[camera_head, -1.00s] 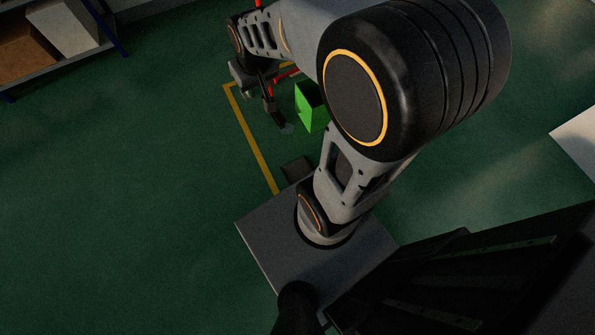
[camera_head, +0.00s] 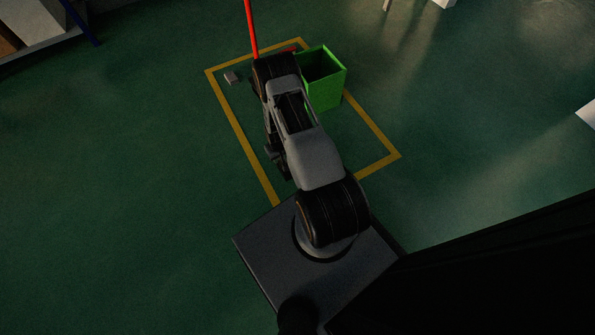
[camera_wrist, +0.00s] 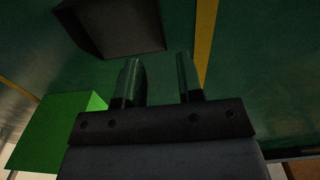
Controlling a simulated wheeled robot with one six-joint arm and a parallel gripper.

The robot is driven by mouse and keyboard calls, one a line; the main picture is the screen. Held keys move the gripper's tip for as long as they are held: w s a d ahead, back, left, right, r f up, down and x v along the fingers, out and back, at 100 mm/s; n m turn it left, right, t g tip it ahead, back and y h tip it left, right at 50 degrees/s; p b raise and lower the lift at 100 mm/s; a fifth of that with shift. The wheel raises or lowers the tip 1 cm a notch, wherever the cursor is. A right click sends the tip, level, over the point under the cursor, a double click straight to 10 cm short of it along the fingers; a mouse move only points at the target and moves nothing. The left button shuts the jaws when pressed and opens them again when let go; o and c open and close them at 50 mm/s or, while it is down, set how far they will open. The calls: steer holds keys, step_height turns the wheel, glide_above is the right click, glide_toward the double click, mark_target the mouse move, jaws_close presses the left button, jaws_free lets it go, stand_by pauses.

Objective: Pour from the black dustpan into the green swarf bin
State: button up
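The green swarf bin (camera_head: 325,92) stands open-topped on the floor inside the yellow outline, right of my arm; its side also shows at the lower left of the wrist view (camera_wrist: 52,140). A dark, hollow, tray-like thing that looks like the black dustpan (camera_wrist: 120,28) is at the top of the wrist view, beyond my fingertips and apart from them. I cannot pick it out in the head view, where my arm may hide it. My gripper (camera_wrist: 159,72) is open, with nothing between its fingers. In the head view, my wrist hangs left of my arm, partly hidden.
A yellow floor outline (camera_head: 240,136) surrounds the bin area. A red pole (camera_head: 251,30) rises behind my arm, and a small grey object (camera_head: 232,78) lies near the outline's far left corner. A shelf (camera_head: 35,25) stands at the upper left. The left floor is clear.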

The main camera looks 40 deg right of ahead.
steer(key=b, duration=0.4)
glide_toward(282, 172)
step_height(282, 172, down, 5)
steer(key=shift+f, duration=0.2)
step_height(282, 172, down, 5)
steer(key=b, duration=0.3)
steer(key=shift+d+f, duration=0.1)
steer(key=shift+f, duration=0.05)
steer(key=shift+c, duration=0.5)
jaws_close()
